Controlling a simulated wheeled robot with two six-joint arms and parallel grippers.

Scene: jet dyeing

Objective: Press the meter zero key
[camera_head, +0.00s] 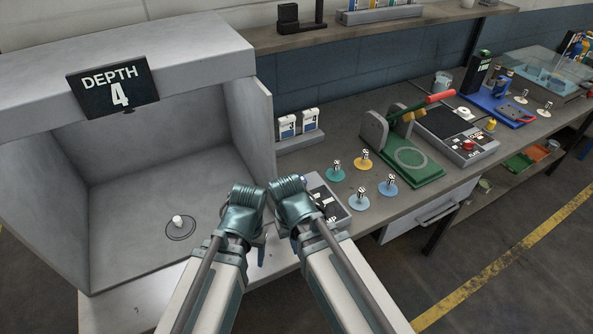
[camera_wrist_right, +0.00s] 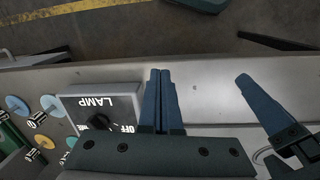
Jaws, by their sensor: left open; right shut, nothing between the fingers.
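A black meter-like unit with a green top (camera_head: 480,68) stands on a blue base at the far right of the bench in the head view. Its lettering is too small to read, and I cannot make out which key is the zero key. My left gripper (camera_head: 258,243) is low at the bench front, far from that unit; a finger also shows at the right of the right wrist view (camera_wrist_right: 262,105). My right gripper (camera_wrist_right: 160,75) is shut and empty above the bench edge, beside the lamp switch box (camera_wrist_right: 112,98).
The lamp box also shows in the head view (camera_head: 330,202). Several coloured discs with small pegs (camera_head: 361,160), a green press with a red handle (camera_head: 408,165) and a dark plate unit with a red knob (camera_head: 465,144) lie between. A grey booth (camera_head: 160,45) stands left.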

